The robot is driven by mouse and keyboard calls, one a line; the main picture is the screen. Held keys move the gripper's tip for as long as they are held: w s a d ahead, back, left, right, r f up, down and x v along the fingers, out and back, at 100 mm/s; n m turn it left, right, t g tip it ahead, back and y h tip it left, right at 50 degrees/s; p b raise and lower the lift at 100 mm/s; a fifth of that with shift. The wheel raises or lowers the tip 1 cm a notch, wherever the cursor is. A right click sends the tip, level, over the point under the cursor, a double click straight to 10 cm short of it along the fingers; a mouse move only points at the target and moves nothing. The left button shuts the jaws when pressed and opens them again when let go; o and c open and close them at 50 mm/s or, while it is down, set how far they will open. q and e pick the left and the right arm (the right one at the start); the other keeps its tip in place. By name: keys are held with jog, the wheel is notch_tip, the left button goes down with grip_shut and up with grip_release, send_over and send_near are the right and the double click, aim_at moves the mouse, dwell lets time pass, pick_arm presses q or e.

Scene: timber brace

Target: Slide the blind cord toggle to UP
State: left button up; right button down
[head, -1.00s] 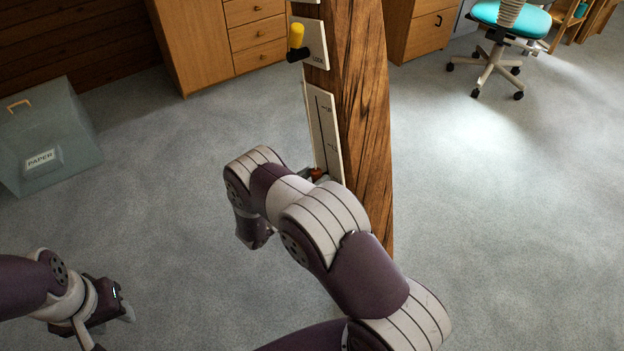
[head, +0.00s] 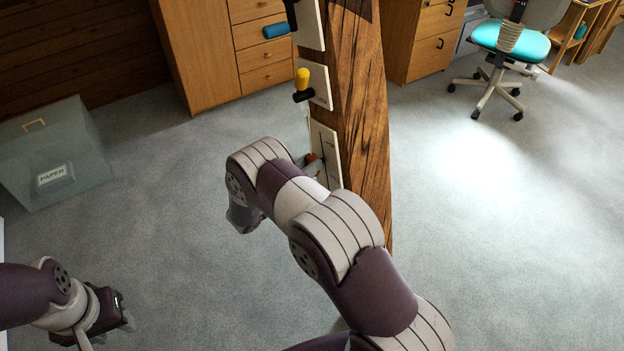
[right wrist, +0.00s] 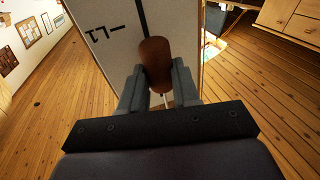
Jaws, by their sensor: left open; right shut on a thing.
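The toggle is a reddish-brown knob (head: 313,158) on the slotted white plate (head: 331,175) fixed to the timber post. In the right wrist view the knob (right wrist: 155,62) sits between my fingers, in front of the plate (right wrist: 108,18) and its dark slot line. My right gripper (right wrist: 157,88) is shut on the knob; in the head view my own arm partly hides it. A dark mark shows beside the slot in the right wrist view, but I cannot read it surely. My left gripper (head: 128,320) is open and empty at lower left, away from the post.
A grey paper bin (head: 60,150) stands at left. A turquoise chair (head: 509,40) is at upper right. The carpet between is clear.

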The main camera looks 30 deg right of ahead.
jog(key=r, duration=0.1)
jog(key=w+r+p, duration=0.1)
jog(key=r, duration=0.1)
jog(key=r+p, duration=0.1)
jog(key=r, duration=0.1)
jog(key=shift+w+r, duration=0.15)
jog(key=shift+w, duration=0.1)
jog(key=shift+w+r+p, duration=0.3)
jog(key=shift+r, duration=0.3)
jog(key=c, duration=0.8)
grip_release()
jog(key=shift+r, duration=0.1)
jog(key=shift+a, duration=0.1)
jog(key=v, duration=1.2)
jog(key=shift+s+a+b, duration=0.2)
jog(key=shift+a+b, duration=0.1)
jog(key=shift+b, duration=0.1)
